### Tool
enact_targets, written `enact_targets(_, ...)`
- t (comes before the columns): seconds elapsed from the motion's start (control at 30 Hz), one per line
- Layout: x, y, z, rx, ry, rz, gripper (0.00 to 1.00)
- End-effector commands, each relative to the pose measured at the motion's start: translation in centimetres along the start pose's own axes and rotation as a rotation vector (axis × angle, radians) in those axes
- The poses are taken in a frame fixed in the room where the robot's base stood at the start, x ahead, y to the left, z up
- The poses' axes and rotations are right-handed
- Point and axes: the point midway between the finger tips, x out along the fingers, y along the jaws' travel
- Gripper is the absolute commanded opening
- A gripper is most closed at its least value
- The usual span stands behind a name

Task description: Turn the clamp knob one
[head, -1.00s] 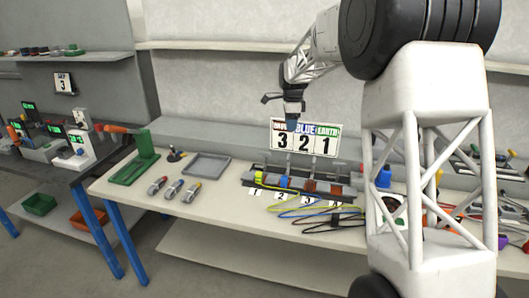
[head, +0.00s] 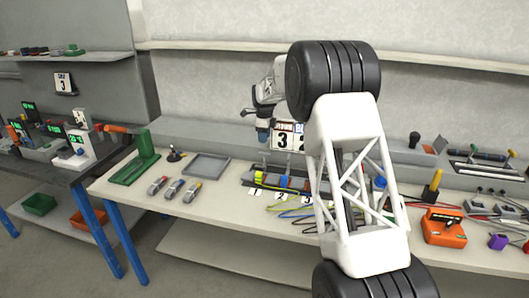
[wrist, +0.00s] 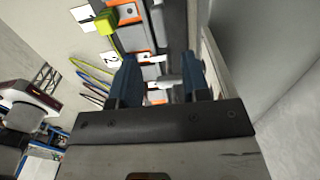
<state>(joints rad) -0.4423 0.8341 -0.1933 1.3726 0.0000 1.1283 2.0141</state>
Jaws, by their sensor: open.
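The clamp station (head: 262,186) stands on the pale bench, a row with numbered cards, a yellow-green block (head: 260,177) at its left end and a blue block (head: 285,181). In the wrist view the yellow-green block (wrist: 105,24) sits by card 1 (wrist: 82,14), with card 2 (wrist: 110,59) further along. My gripper (head: 263,134) is above the left part of the station. In the wrist view its two dark blue fingers (wrist: 160,78) are apart. A pale rod-like part (wrist: 171,85) shows between them, apparently untouched. I cannot tell which knob is number one.
A sign with numbers (head: 284,141) stands behind the station, partly hidden by my arm. A grey tray (head: 207,163), a green stand (head: 136,170) and several small grey devices lie to the left. Coloured cables (head: 288,214) spread in front. An orange box (head: 444,226) is at right.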

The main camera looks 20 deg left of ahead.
Motion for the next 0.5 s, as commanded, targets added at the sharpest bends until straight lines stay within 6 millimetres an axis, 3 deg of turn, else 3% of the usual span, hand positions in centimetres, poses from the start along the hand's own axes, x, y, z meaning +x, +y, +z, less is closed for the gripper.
enact_targets(0.5, 1.1, 0.0, 0.0, -0.001, 0.001, 0.001, 0.43)
